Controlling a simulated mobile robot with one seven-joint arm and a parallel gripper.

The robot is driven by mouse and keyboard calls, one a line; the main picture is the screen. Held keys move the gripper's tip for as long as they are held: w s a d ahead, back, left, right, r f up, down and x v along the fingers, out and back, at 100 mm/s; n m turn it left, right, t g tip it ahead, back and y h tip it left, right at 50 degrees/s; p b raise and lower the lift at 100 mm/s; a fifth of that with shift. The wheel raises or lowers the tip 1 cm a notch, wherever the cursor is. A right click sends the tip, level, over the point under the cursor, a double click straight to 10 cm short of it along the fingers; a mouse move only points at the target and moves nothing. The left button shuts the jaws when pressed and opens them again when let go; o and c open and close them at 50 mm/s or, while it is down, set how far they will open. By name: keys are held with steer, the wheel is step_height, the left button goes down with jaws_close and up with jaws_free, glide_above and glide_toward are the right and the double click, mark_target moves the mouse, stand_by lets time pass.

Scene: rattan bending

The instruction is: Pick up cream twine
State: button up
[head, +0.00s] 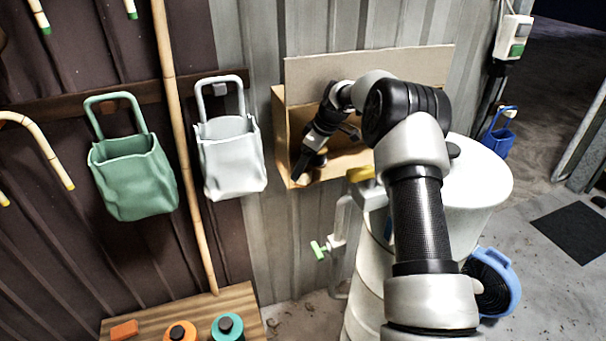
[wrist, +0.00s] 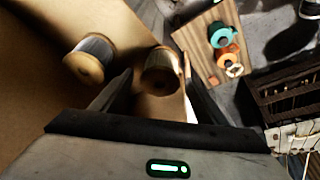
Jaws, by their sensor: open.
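A spool (wrist: 160,72) with a tan wooden flange and shaded, brownish-cream winding, likely the cream twine, sits in the wooden box (head: 281,137) on the wall. In the wrist view it lies between the two fingers of my gripper (wrist: 157,66), near their tips. The fingers are spread apart; I cannot tell whether either touches it. In the head view my gripper (head: 322,155) reaches into the box and mostly hides the spool.
A second spool with grey winding (wrist: 90,58) lies left of my gripper in the box. A wooden top (head: 240,300) below holds orange (head: 180,332) and teal (head: 228,328) spools. Green (head: 132,175) and white (head: 232,157) pouches hang left. A white drum (head: 480,185) stands right.

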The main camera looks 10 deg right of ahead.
steer(key=c, duration=1.2)
